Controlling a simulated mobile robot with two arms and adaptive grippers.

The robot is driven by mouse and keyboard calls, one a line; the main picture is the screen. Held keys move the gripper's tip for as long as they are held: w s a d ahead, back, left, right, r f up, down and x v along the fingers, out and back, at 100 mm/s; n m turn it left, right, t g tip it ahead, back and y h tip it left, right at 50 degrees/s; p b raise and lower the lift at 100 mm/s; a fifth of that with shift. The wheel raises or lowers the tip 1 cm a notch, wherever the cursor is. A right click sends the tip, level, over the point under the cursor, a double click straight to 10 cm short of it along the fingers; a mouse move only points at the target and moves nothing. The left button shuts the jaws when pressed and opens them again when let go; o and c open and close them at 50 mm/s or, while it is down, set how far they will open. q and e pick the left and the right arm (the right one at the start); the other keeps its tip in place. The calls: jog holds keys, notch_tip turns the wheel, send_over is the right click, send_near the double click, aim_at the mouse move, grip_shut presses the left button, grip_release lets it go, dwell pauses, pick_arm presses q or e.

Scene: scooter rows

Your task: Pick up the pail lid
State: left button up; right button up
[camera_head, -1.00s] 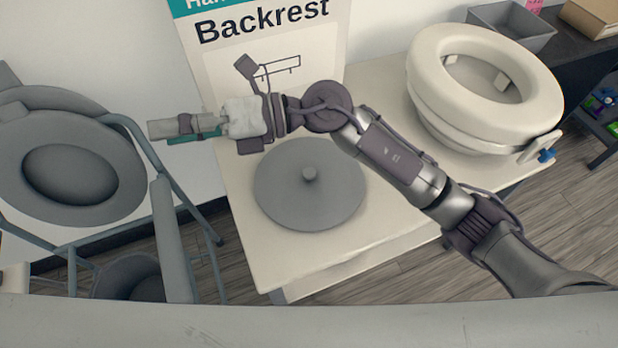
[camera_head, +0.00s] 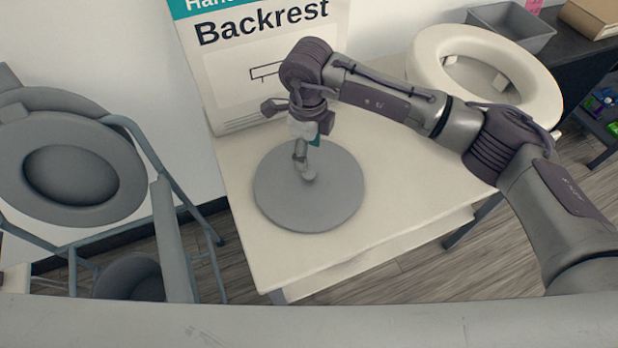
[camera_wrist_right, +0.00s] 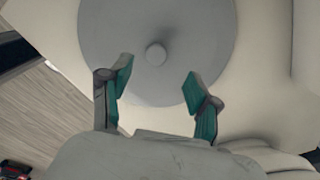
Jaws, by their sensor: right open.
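The pail lid (camera_head: 335,205) is a flat grey disc lying on the cream table. In the right wrist view the lid (camera_wrist_right: 200,40) shows with a small round knob (camera_wrist_right: 156,53) at its middle. My right gripper (camera_head: 306,175) points down over the lid's middle and hides the knob in the head view. In the right wrist view the right gripper (camera_wrist_right: 158,85) is open, its teal-padded fingers apart with nothing between them. The knob lies just beyond the fingertips in that view. My left gripper is not in view.
The cream table (camera_head: 270,262) has free room around the lid. A Backrest sign (camera_head: 262,60) stands behind it. A raised toilet seat (camera_head: 535,90) sits at the right, partly behind my right arm. A grey commode chair (camera_head: 110,190) stands at the left.

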aim_at(309, 173)
jog(key=f, duration=0.4)
jog(key=f+p, duration=0.1)
jog(key=f, duration=0.2)
jog(key=shift+s+d+f, duration=0.1)
jog(key=shift+s, duration=0.2)
grip_shut()
